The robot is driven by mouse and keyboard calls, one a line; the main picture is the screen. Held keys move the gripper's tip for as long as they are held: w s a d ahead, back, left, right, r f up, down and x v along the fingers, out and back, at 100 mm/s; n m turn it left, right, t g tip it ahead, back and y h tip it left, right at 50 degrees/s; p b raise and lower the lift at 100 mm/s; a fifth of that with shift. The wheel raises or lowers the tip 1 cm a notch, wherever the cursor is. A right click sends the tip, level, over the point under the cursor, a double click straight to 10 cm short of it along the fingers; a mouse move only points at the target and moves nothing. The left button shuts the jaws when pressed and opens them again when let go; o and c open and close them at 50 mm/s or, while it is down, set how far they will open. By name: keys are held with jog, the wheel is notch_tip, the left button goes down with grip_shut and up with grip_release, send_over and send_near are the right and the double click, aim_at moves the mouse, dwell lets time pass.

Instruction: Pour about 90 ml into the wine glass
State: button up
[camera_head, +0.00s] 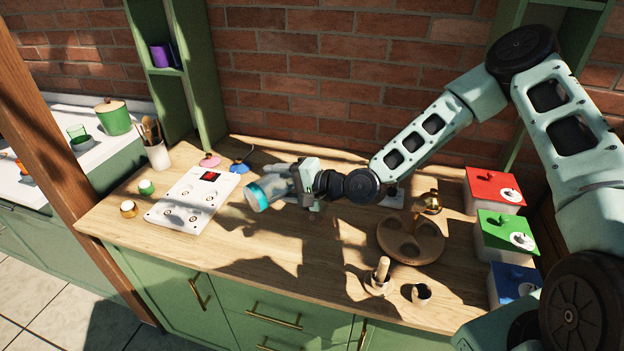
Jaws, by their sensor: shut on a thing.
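My gripper (298,188) is above the middle of the wooden counter, shut on a clear vessel with a teal end (258,196). The vessel is tipped well over, its teal end pointing left and slightly down. I cannot tell whether the teal is liquid or a coloured part. No stream shows from it. I cannot make out a wine glass in this view; one may be hidden behind my gripper or be too clear to see.
A white panel (180,214) lies on the counter (260,262) at left. Red (494,188), green (506,232) and blue (514,282) boxes line the right edge. The counter's front middle is clear.

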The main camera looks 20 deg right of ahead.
jog(key=shift+r+m, duration=0.4)
jog(key=shift+r, duration=0.05)
dwell(1.6)
jog(key=shift+a+f+n, duration=0.15)
jog(key=shift+n, duration=0.15)
jog(key=shift+s+a+f+n+h, duration=0.15)
jog(key=shift+f+n+h, duration=0.1)
jog(key=shift+f+n, duration=0.25)
jog(key=shift+a+f+n+h, duration=0.1)
jog(key=shift+f+n+h, duration=0.15)
jog(key=shift+f+n, duration=0.2)
jog(key=shift+d+f, duration=0.1)
jog(key=shift+f, duration=0.1)
jog(key=shift+a+f+n+h+b, duration=0.2)
jog(key=shift+f+n+h+b, duration=0.1)
jog(key=shift+f+n+h, duration=0.1)
jog(key=shift+d+f, duration=0.15)
jog(key=shift+f+n, duration=0.1)
jog(key=shift+n, duration=0.15)
dwell(0.4)
